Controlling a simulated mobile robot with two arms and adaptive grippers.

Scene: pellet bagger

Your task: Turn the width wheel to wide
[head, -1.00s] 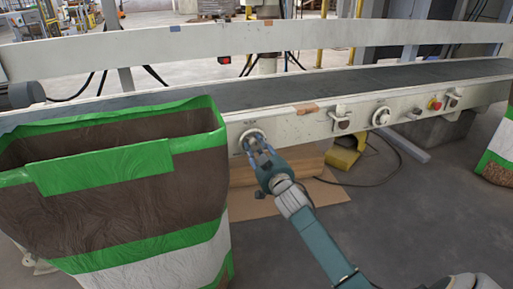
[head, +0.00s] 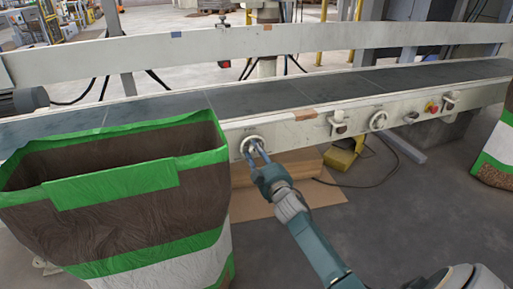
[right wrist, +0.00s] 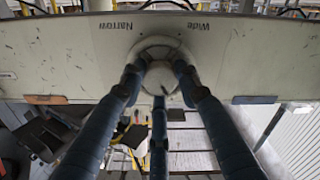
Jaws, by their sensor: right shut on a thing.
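The width wheel (head: 250,146) is a small pale round knob on the front of the white conveyor frame, just right of the big bag. In the right wrist view the wheel (right wrist: 160,50) sits below the printed words "Narrow" (right wrist: 112,27) and "Wide" (right wrist: 197,26), which appear upside down. My right gripper (head: 257,152) is shut on the wheel, its blue fingers around the rim. The fingers cover part of the wheel, and I cannot tell where it points. My left gripper is not in view.
A large green, brown and white bag (head: 110,250) stands open at left, close to the wheel. Further right on the frame are another round wheel (head: 378,121) and a red button (head: 431,107). Cardboard (head: 290,200) lies on the floor below. Another bag (head: 497,150) stands at far right.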

